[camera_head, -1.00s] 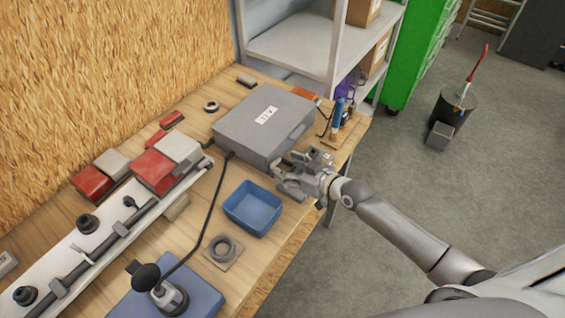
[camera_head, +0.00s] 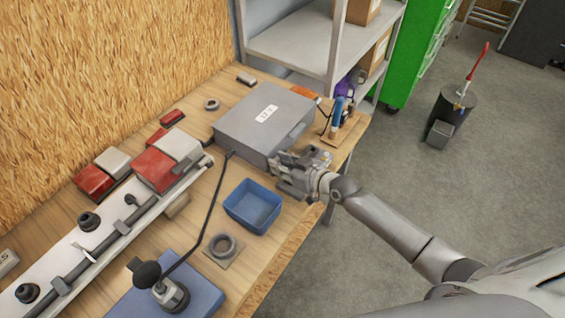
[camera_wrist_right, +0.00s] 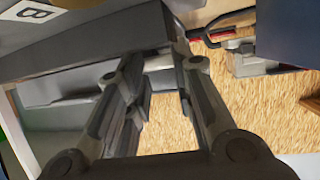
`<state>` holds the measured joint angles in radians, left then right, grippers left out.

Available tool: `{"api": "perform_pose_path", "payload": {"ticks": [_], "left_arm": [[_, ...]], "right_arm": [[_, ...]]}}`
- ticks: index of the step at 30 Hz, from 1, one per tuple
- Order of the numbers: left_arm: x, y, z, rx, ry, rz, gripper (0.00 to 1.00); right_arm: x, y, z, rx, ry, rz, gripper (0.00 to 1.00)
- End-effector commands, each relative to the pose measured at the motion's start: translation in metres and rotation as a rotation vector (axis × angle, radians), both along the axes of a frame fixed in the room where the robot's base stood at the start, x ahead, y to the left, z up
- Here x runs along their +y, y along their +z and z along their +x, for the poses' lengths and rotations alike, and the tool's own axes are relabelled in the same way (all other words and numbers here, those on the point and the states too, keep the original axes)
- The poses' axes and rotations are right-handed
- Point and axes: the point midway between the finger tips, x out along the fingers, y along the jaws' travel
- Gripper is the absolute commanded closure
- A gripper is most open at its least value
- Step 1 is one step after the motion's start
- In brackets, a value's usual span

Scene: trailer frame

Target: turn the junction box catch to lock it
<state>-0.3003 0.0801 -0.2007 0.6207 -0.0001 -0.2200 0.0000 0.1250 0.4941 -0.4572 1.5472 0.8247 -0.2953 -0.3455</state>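The junction box (camera_head: 250,125) is a closed grey box with a white label on its lid, at the back of the workbench. It also shows in the right wrist view (camera_wrist_right: 90,40), along the top left. My right gripper (camera_head: 280,164) is at the box's front side, near its lower front corner. In the right wrist view its two fingers (camera_wrist_right: 160,68) are apart, with a small light grey piece across the gap at the tips. This may be the catch; I cannot tell whether the fingers press on it. The catch is hidden in the head view. My left gripper is out of view.
A blue open bin (camera_head: 253,206) stands close to the left of my right gripper. A ring on a square plate (camera_head: 223,247) lies nearer. A black cable (camera_head: 208,215) runs from the box. A blue tool (camera_head: 338,112) stands right of the box. A shelf (camera_head: 290,42) rises behind.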

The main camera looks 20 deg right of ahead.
Motion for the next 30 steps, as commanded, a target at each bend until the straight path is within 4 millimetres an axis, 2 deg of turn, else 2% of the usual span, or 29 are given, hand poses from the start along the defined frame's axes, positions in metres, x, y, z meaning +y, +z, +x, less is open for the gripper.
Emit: {"api": "perform_pose_path", "payload": {"ticks": [1,3,9,11,23,30], "left_arm": [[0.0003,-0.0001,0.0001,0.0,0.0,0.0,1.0],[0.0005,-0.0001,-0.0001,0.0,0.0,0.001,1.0],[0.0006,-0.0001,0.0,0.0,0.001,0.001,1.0],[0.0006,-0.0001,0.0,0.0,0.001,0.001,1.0],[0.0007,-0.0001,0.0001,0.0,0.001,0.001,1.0],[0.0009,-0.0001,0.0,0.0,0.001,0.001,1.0]], "right_arm": [[-0.0034,0.0015,0.0022,-0.005,-0.006,-0.003,0.92],[-0.0035,0.0015,0.0024,-0.005,-0.005,-0.003,1.0],[-0.003,0.0013,0.0021,-0.005,-0.005,-0.002,1.0],[-0.0029,0.0013,0.002,-0.005,-0.005,-0.002,0.94],[-0.0024,0.0014,0.0018,-0.004,-0.004,-0.002,0.43],[-0.0026,0.0014,0.0019,-0.005,-0.005,-0.002,0.43]]}}
